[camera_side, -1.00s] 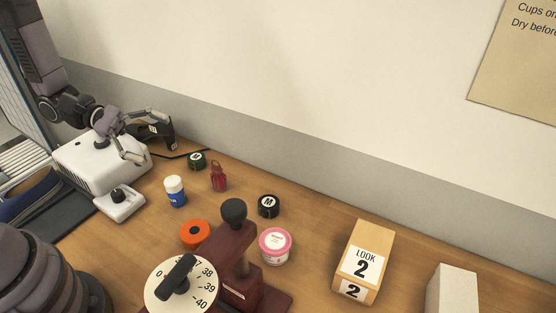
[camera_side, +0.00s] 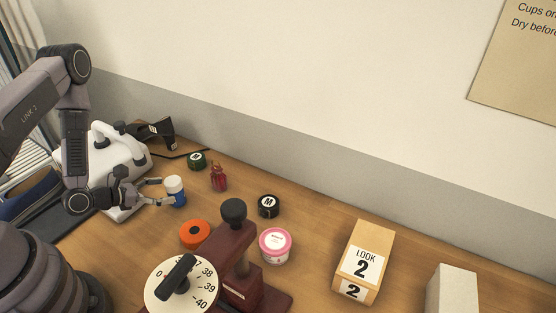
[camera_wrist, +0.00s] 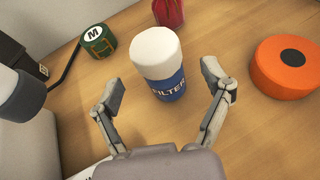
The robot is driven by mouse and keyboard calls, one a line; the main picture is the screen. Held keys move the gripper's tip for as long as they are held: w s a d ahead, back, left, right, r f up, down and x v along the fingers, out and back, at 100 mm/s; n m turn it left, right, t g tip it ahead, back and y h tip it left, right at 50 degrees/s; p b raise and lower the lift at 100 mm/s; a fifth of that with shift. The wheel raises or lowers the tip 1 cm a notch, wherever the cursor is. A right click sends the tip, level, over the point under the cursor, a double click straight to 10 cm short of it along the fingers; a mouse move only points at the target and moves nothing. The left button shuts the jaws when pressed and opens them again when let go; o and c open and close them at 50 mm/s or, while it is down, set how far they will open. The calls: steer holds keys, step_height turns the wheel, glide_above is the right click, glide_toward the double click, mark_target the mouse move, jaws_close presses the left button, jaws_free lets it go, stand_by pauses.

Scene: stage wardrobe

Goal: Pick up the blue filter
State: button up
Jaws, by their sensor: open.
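The blue filter (camera_side: 177,198) is a small upright cylinder with a white cap and a blue label, standing on the wooden table. In the wrist view the filter (camera_wrist: 166,84) stands upright with "FILTER" readable on its label. My gripper (camera_side: 159,190) is open and low at the left side of the filter. In the wrist view my gripper (camera_wrist: 166,94) has one finger on each side of the filter, with a gap showing on both sides. The fingertips are about level with the lower part of the filter.
An orange disc (camera_side: 195,235) lies in front of the filter. A red bottle (camera_side: 219,177) and a green tin (camera_side: 197,160) stand behind it. A white machine (camera_side: 118,150) is close on the left. A maroon device with a dial (camera_side: 238,262) stands in front.

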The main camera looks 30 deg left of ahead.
mark_target(175, 188)
steer(key=shift+x, duration=1.6)
steer(key=shift+c, duration=0.4)
steer(key=c, duration=1.2)
